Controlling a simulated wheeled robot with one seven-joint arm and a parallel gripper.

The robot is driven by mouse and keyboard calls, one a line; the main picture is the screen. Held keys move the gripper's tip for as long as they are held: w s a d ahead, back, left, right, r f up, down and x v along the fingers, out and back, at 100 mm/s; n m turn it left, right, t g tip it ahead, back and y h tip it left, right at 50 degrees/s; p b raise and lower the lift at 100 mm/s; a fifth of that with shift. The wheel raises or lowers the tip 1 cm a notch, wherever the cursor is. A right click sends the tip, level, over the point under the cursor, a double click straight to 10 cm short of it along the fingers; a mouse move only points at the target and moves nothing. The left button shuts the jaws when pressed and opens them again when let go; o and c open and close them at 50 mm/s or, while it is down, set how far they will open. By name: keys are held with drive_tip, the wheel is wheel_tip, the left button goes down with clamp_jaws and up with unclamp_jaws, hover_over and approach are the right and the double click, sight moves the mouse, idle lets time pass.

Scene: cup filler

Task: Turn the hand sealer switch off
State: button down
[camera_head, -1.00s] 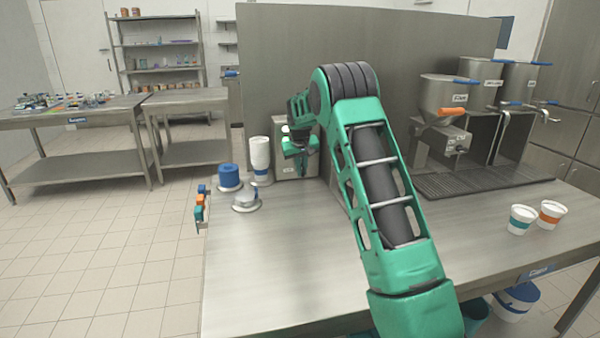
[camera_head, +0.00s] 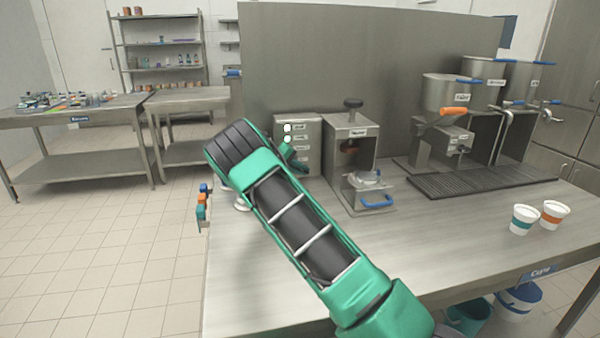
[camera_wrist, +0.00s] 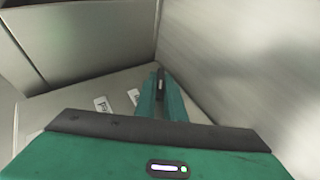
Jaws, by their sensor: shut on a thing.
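A grey metal control box (camera_head: 312,132) with several small labels stands at the back of the steel table. In the wrist view, two label plates (camera_wrist: 102,104) show on its face left of my fingers. My gripper (camera_wrist: 161,92) has its green fingers close together on a small dark switch-like piece (camera_wrist: 160,79), near the box face. I cannot read the labels, nor tell whether the switch is on or off. In the head view my gripper (camera_head: 291,156) is against the box's front, partly hidden by my arm.
A grey press-like unit (camera_head: 352,128) with a black knob and blue handle stands right of the box. Metal dispensers (camera_head: 447,95) stand farther right. Two paper cups (camera_head: 523,220) stand at the table's right. The middle of the table (camera_head: 440,240) is clear.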

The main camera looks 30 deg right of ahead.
drive_tip(key=shift+w+a+f+n+h, duration=0.1)
drive_tip(key=shift+a+f+n+h, duration=0.1)
drive_tip(key=shift+h, duration=0.45)
drive_tip(key=shift+a+f+n+h, duration=0.1)
drive_tip(key=shift+n+h, duration=0.1)
drive_tip(key=shift+h, duration=0.4)
drive_tip(key=shift+w+a+f+n+h, duration=0.1)
drive_tip(key=shift+a+f+n+h, duration=0.1)
drive_tip(key=shift+h, duration=0.45)
drive_tip(key=c, duration=1.8)
unclamp_jaws()
drive_tip(key=shift+c, duration=0.2)
drive_tip(key=shift+s+d+r, duration=0.1)
drive_tip(key=shift+d, duration=0.05)
drive_tip(key=shift+r, duration=0.1)
